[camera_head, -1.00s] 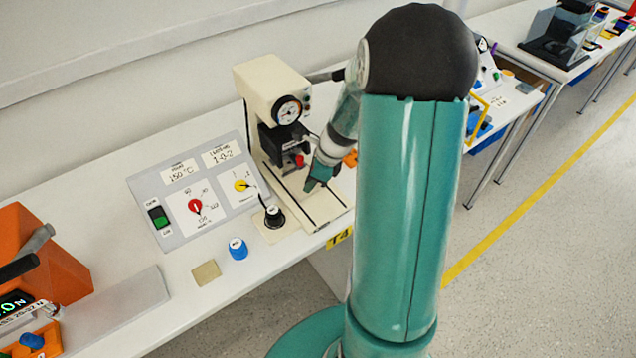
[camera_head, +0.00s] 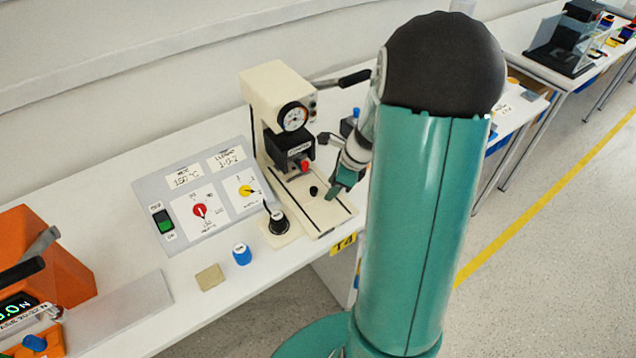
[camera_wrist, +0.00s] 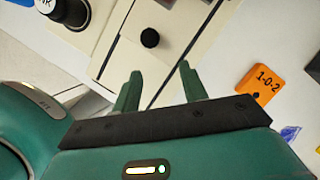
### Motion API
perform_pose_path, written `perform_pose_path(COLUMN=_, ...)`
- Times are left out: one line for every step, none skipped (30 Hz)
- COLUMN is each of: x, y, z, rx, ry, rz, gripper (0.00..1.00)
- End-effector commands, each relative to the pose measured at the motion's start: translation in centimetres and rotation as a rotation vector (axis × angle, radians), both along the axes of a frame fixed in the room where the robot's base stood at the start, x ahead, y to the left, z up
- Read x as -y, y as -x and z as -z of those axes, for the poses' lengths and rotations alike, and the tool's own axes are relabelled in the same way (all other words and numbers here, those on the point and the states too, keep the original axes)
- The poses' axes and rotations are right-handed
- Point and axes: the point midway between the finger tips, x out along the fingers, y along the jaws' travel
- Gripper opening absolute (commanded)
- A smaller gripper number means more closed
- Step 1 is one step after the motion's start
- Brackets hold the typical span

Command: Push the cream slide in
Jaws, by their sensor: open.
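The cream slide (camera_head: 322,208) lies in the base of the cream press (camera_head: 274,92), between two dark lines, with a small black knob (camera_head: 313,190) on it. In the wrist view the slide (camera_wrist: 160,22) and its round black knob (camera_wrist: 150,38) show ahead of my fingers. My gripper (camera_wrist: 160,70) is open and empty, with its two green fingers apart, pointing toward the knob without visibly touching it. In the head view my gripper (camera_head: 335,190) is low at the right side of the slide. My arm hides part of the area behind it.
A control panel (camera_head: 178,240) with red and yellow dials stands left of the press. A black knob on a cream plate (camera_head: 279,224), a blue cap (camera_head: 241,254) and a tan block (camera_head: 210,278) are near the front. An orange tag (camera_wrist: 260,90) lies right of my fingers.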

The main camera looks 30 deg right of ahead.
Motion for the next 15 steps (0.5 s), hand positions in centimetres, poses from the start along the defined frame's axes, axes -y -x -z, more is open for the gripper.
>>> perform_pose_path(x=0.9, y=0.9, z=0.0, rx=-0.001, ry=-0.001, rz=0.005, gripper=0.43)
perform_pose_path(x=1.4, y=1.4, z=0.0, rx=-0.001, ry=0.0, rz=0.005, gripper=0.43)
perform_pose_path(x=2.0, y=2.0, z=0.0, rx=0.0, ry=0.0, rz=0.004, gripper=0.43)
perform_pose_path(x=2.5, y=2.5, z=0.0, rx=-0.001, ry=-0.001, rz=0.005, gripper=0.43)
perform_pose_path(x=2.9, y=2.9, z=0.0, rx=-0.001, ry=-0.001, rz=0.004, gripper=0.43)
perform_pose_path(x=3.4, y=3.4, z=0.0, rx=-0.001, ry=-0.001, rz=0.004, gripper=0.43)
perform_pose_path(x=3.8, y=3.7, z=0.0, rx=-0.001, ry=-0.001, rz=0.002, gripper=0.43)
perform_pose_path(x=4.1, y=4.1, z=0.0, rx=-0.001, ry=-0.001, rz=0.003, gripper=0.43)
perform_pose_path(x=4.5, y=4.5, z=0.0, rx=-0.001, ry=-0.001, rz=0.003, gripper=0.43)
perform_pose_path(x=4.7, y=4.7, z=0.0, rx=-0.001, ry=-0.001, rz=0.001, gripper=0.43)
perform_pose_path(x=4.9, y=4.9, z=0.0, rx=-0.001, ry=-0.001, rz=0.001, gripper=0.43)
perform_pose_path(x=5.1, y=5.1, z=0.0, rx=-0.001, ry=-0.002, rz=-0.001, gripper=0.43)
perform_pose_path(x=5.2, y=5.2, z=0.0, rx=-0.001, ry=-0.002, rz=-0.001, gripper=0.43)
perform_pose_path(x=5.3, y=5.3, z=0.0, rx=-0.001, ry=-0.001, rz=-0.001, gripper=0.43)
perform_pose_path(x=5.4, y=5.4, z=0.0, rx=-0.001, ry=-0.001, rz=-0.002, gripper=0.43)
